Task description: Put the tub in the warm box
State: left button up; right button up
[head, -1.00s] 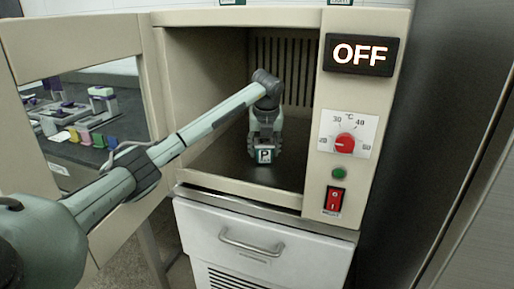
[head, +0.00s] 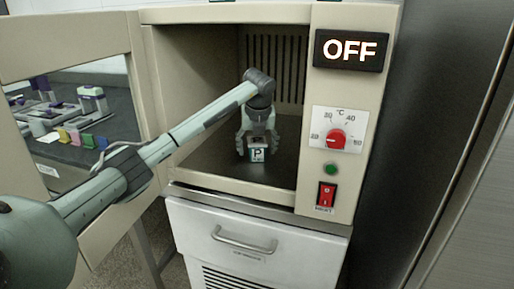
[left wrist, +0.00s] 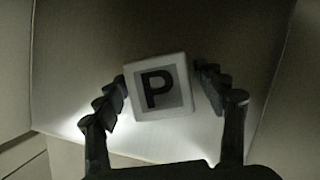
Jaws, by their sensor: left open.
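The tub (head: 257,155) is a small pale box with a black P on a grey label. It sits on the floor inside the warm box (head: 240,188), whose door (head: 70,38) stands open at the left. In the left wrist view the tub (left wrist: 158,88) lies between the fingertips. My left gripper (head: 257,147) reaches into the warm box and is open, with one finger on each side of the tub. In the left wrist view the left fingertip is very close to the tub; whether it touches I cannot tell. My right gripper is not in view.
The warm box front has an OFF display (head: 350,50), a red dial (head: 336,139), a green lamp (head: 330,169) and a red switch (head: 327,194). A white drawer unit (head: 250,243) stands below. Floor beside the tub is clear.

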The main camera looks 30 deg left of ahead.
aim_at(257, 141)
pick_arm(q)
jog(key=shift+r, duration=0.15)
jog(key=shift+v, duration=1.2)
jog(key=v, duration=0.4)
jog(key=shift+b, duration=0.3)
jog(key=shift+s+d+r, duration=0.1)
jog(key=shift+s+r, duration=0.05)
jog(key=shift+r, duration=0.4)
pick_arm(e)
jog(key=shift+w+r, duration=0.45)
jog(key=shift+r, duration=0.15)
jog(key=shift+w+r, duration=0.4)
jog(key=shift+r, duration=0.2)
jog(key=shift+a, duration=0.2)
